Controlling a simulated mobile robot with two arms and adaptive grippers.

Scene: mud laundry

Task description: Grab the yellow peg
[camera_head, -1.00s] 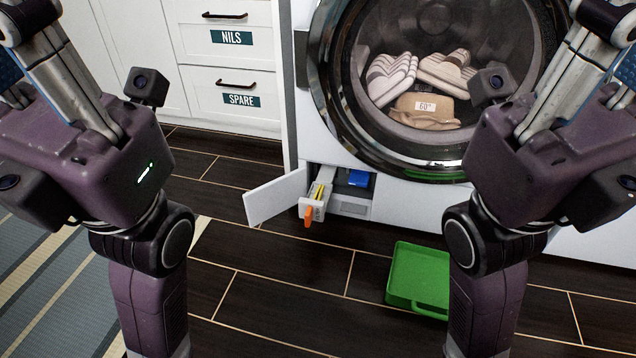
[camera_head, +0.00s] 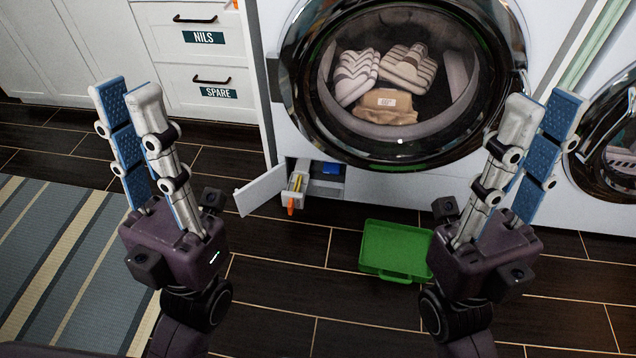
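A small yellow item (camera_head: 298,181), possibly the yellow peg, shows inside a narrow pulled-out drawer (camera_head: 303,195) low on the washer's front. It is too small to make out its shape clearly. My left gripper (camera_head: 125,92) is raised at the left, its fingers apart and empty, well away from the drawer. My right gripper (camera_head: 545,102) is raised at the right, also open and empty, in front of the washer.
An orange piece (camera_head: 290,208) is at the drawer's front. A white flap (camera_head: 262,190) stands open left of it, and a blue item (camera_head: 327,167) sits in the opening. A green tray (camera_head: 396,250) lies on the dark floor. The washer's round door (camera_head: 297,75) is above.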

